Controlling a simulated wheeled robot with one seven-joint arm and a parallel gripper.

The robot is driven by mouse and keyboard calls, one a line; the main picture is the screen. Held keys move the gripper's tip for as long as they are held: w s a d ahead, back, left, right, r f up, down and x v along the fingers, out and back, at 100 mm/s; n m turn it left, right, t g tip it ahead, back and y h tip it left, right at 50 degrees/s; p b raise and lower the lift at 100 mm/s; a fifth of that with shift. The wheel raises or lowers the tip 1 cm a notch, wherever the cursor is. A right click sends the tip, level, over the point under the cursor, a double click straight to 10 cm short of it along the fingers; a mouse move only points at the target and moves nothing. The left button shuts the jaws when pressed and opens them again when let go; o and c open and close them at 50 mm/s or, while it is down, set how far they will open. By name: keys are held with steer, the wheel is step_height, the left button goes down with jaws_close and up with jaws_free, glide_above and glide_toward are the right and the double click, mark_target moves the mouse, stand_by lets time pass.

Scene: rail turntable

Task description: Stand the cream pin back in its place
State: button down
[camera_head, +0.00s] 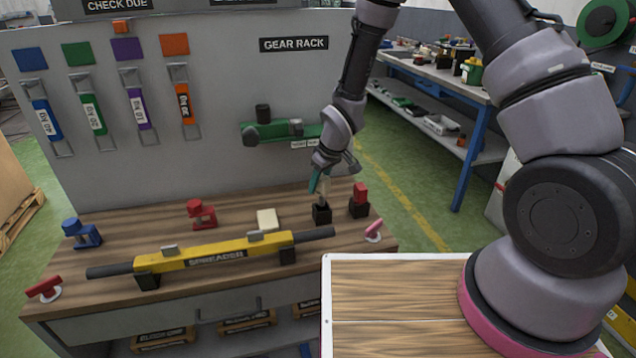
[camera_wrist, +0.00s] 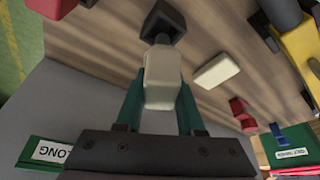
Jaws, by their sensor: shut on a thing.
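The cream pin (camera_wrist: 163,78) is between the two green fingers of my gripper (camera_wrist: 161,88), which is shut on it. In the head view my gripper (camera_head: 319,184) is over the back right of the bench, and the cream pin (camera_head: 324,188) looks roughly upright. A black square socket (camera_head: 321,214) is directly below the pin; it also shows in the wrist view (camera_wrist: 164,20). The pin's thin grey lower end lines up with the socket. I cannot tell whether it is inside or just above it.
A red pin (camera_head: 360,193) stands in a black socket close on the right. A flat cream block (camera_head: 267,219) lies to the left. A yellow spreader bar (camera_head: 215,257) crosses the bench in front. Red (camera_head: 201,214) and blue (camera_head: 81,233) clamps stand further left. The upright panel (camera_head: 200,180) is behind.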

mark_target(325, 178)
steer(key=shift+f, duration=2.3)
steer(key=shift+c, duration=2.2)
jaws_free()
steer(key=v, duration=1)
steer(key=shift+s+d+r, duration=0.1)
steer(key=shift+r, duration=0.2)
